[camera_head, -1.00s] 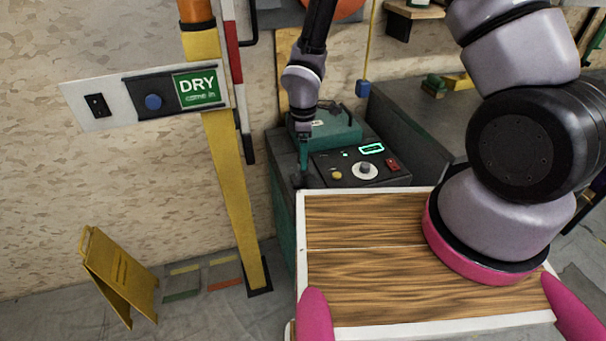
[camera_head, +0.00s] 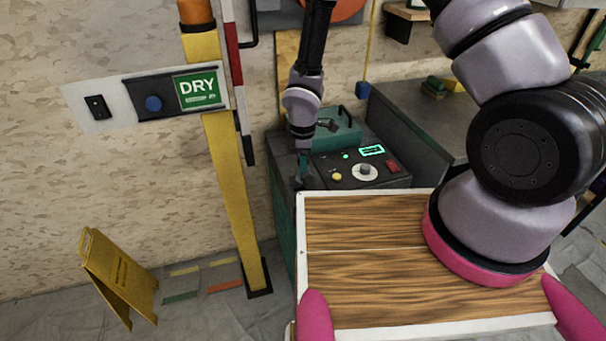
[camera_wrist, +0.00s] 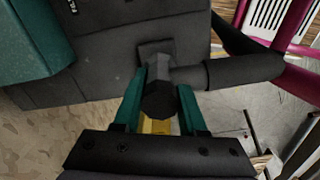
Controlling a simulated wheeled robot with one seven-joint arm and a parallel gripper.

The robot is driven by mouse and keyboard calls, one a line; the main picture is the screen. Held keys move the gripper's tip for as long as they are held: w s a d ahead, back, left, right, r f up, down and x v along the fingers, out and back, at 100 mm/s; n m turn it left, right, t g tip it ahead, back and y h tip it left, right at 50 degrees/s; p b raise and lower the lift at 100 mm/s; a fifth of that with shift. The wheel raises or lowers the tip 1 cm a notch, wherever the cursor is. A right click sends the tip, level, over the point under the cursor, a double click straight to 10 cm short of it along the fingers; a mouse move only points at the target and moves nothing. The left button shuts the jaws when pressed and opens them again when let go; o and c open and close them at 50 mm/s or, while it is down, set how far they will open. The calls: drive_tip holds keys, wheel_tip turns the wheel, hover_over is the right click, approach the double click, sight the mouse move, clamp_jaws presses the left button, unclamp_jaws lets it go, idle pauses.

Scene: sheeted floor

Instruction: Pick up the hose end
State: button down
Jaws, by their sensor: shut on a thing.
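The hose end shows in the wrist view as a dark grey, many-sided fitting (camera_wrist: 160,98) between my green fingertips. A thick black cylindrical piece (camera_wrist: 243,72) runs from it to the right. My gripper (camera_wrist: 160,105) is shut on the hose end, one finger on each side. In the head view my gripper (camera_head: 301,172) points down at the left front edge of the dark machine; the hose end there is too small and dark to make out clearly. In the wrist view the fitting lies against or very near a block on the machine's side; I cannot tell whether they are joined.
The dark machine (camera_head: 395,176) carries knobs, a lit display and a green case (camera_head: 335,133). A yellow post (camera_head: 235,185) with a DRY sign (camera_head: 198,89) stands left. A yellow folding floor sign (camera_head: 119,277) stands further left.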

wheel_tip(320, 180, up, 10)
idle(0.5)
